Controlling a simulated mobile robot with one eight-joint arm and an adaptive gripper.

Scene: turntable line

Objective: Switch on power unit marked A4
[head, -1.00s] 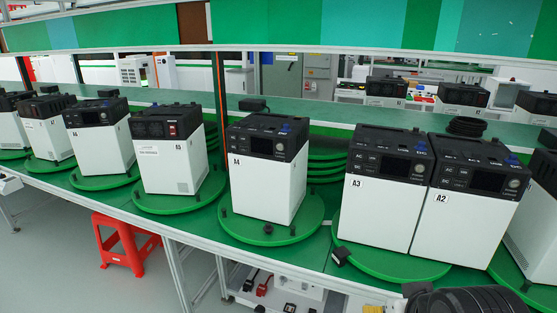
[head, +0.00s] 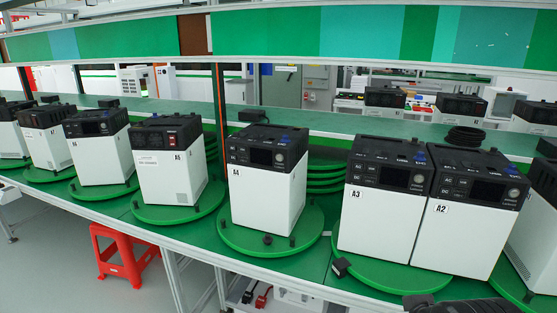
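The power unit marked A4 (head: 265,185) stands upright on a round green turntable (head: 235,243) near the middle of the head view. It has a white body and a black top part. Its front panel (head: 262,155) carries a dark screen, small controls and a round knob or socket to the right of the screen. The A4 label sits at the upper left of the white front. I cannot tell whether the screen is lit. A dark rounded part at the bottom right edge may be my arm; no gripper fingers show.
Unit A5 (head: 168,170) stands to the left, with a red switch on its face. Units A3 (head: 382,215) and A2 (head: 465,225) stand close together on the right. A red stool (head: 122,255) is on the floor at left. A black coil (head: 464,137) lies behind A2.

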